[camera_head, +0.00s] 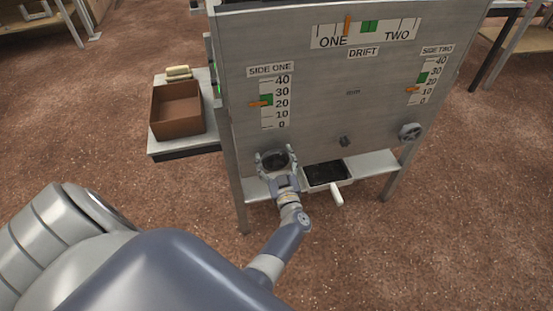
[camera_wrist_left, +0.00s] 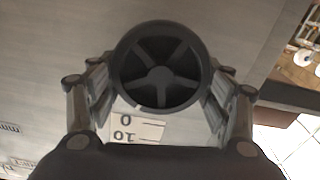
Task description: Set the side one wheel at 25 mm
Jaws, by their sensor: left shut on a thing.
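The side one wheel (camera_wrist_left: 160,72) is a dark five-spoked handwheel, seen face-on in the left wrist view. My left gripper (camera_head: 275,160) is shut on its rim, with fingers on both sides, low on the left of the grey panel. In the head view the gripper partly hides the wheel. The side one scale (camera_head: 282,103) runs from 0 to 40. Its orange pointer (camera_head: 259,103) stands near the 20 mark, at the lower part of the green band (camera_head: 266,99). My right gripper is not in view.
The side two wheel (camera_head: 410,132) is at the panel's right, below its scale (camera_head: 430,80). The drift scale's orange pointer (camera_head: 347,25) is left of its green band (camera_head: 370,26). A dark tray with a white handle (camera_head: 337,197) sits below. A brown box (camera_head: 177,110) stands on the left side table.

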